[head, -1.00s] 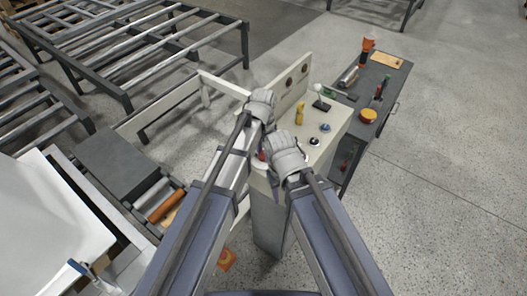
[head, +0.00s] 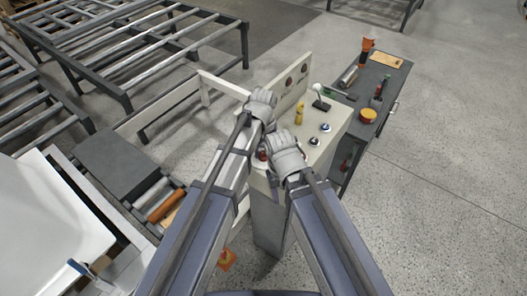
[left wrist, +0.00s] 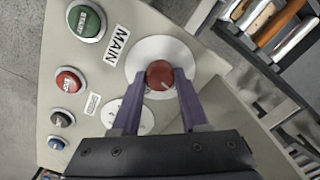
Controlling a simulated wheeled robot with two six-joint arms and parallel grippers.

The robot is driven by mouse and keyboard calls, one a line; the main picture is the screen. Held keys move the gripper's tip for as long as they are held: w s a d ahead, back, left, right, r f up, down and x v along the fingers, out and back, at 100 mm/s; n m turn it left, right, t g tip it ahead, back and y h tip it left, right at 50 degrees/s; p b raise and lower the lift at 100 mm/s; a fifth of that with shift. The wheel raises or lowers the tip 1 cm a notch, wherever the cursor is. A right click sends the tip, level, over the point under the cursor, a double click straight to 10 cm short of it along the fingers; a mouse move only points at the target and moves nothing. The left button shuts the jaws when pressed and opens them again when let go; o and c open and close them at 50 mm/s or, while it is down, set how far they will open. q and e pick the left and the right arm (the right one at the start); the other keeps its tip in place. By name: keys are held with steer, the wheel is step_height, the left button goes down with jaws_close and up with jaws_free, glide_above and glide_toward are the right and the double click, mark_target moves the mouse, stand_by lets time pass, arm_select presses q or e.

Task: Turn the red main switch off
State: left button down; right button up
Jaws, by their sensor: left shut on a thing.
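The red main switch (left wrist: 161,75) is a round red knob with a white line, on a white round plate beside the MAIN label (left wrist: 117,41). My left gripper (left wrist: 167,80) is shut on it, with a purple finger on either side. In the head view the knob (head: 262,155) is a small red spot by my grey wrists, and my left gripper (head: 261,147) is mostly hidden there. The line on the knob points to the lower right in the wrist view. My right gripper (head: 287,160) is over the near side of the panel; its fingers are hidden.
Roller conveyors (head: 140,45) are at left. Floor at right is clear.

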mark_target(264, 154)
arm_select(q)
steer(key=shift+n, duration=1.3)
steer(key=shift+c, duration=2.1)
jaws_free()
step_height(264, 154, up, 8)
steer(key=p, duration=0.8)
steer(key=shift+f, duration=0.15)
